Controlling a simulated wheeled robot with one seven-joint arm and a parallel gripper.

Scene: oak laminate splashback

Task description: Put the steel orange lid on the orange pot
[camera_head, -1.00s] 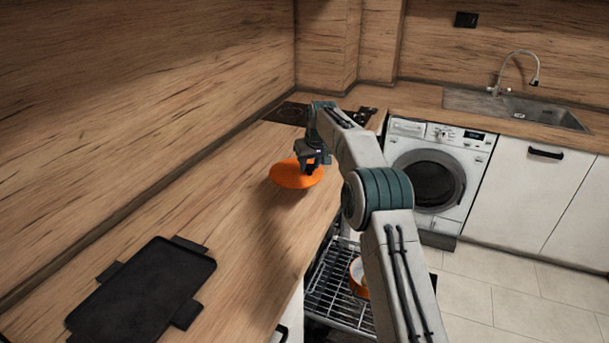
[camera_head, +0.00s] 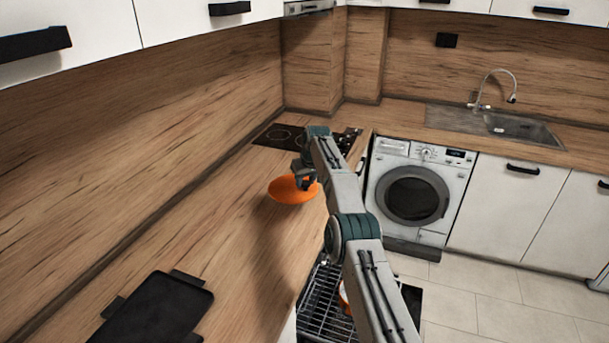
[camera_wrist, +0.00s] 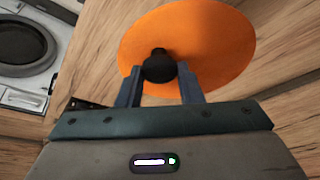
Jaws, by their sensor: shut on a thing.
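The orange lid (camera_head: 290,190) is over the wooden counter in the head view; its underside edge and any gap to the counter are hard to tell. In the wrist view the lid (camera_wrist: 205,45) fills the upper middle, with a dark round knob (camera_wrist: 160,68) on it. My gripper (camera_head: 306,178) is shut on the knob, its two fingers on either side of it in the wrist view (camera_wrist: 161,85). The orange pot (camera_head: 344,297) sits on the wire rack low in the head view, mostly hidden behind my arm.
The wire rack (camera_head: 322,312) extends out below the counter (camera_head: 235,235). A black griddle tray (camera_head: 158,312) lies on the counter at front left. A black hob (camera_head: 282,136) is beyond my gripper. A washing machine (camera_head: 390,160) and sink (camera_head: 520,129) are at the right.

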